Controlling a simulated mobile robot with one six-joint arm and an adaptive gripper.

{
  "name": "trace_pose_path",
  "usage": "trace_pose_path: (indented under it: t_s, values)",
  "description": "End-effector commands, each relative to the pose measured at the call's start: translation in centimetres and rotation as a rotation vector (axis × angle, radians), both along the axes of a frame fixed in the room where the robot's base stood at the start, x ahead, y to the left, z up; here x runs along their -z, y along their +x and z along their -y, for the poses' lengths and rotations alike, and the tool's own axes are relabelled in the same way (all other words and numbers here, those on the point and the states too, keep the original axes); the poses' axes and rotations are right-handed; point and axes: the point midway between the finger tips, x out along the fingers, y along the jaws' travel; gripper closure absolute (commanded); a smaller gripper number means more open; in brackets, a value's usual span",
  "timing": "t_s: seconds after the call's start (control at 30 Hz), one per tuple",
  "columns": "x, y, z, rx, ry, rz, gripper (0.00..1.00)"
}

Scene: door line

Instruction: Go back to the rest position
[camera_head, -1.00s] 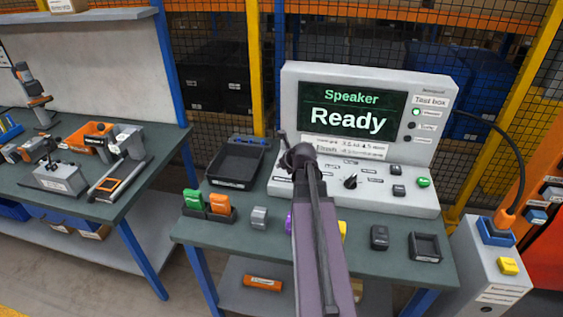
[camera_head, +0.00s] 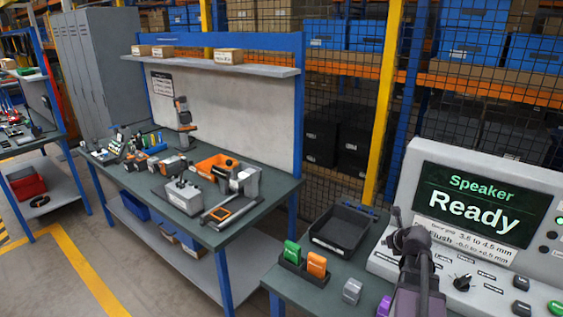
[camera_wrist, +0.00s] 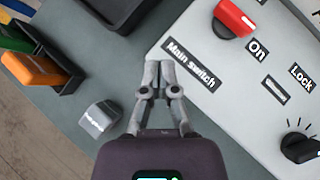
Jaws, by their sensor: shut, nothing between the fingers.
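My gripper (camera_wrist: 158,78) is shut and empty in the wrist view. Its fingertips are over the edge of the white test box (camera_wrist: 235,75), beside the "Main switch" label. A red switch (camera_wrist: 234,18) lies ahead and to the right of the fingertips. In the head view my gripper (camera_head: 396,215) is at the lower right, in front of the test box (camera_head: 405,180). The box's screen (camera_head: 478,203) reads "Speaker Ready".
On the test bench, a black tray (camera_head: 343,229), green (camera_head: 291,254) and orange (camera_head: 316,264) blocks in a holder, and a grey block (camera_head: 352,291) stand left of my arm. A second bench (camera_head: 262,190) with tools stands further left. Floor (camera_head: 60,270) is open at far left.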

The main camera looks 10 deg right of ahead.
Motion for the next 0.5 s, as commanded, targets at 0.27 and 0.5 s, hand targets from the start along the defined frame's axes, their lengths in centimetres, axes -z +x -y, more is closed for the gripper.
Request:
trace_pose_path:
  t_s: [0.27,0.5]
  values:
    - [0.4,0.3,-1.9,-0.110,-0.069,-0.036,1.00]
    - [1.4,0.7,-6.6,-0.414,-0.253,-0.125,1.00]
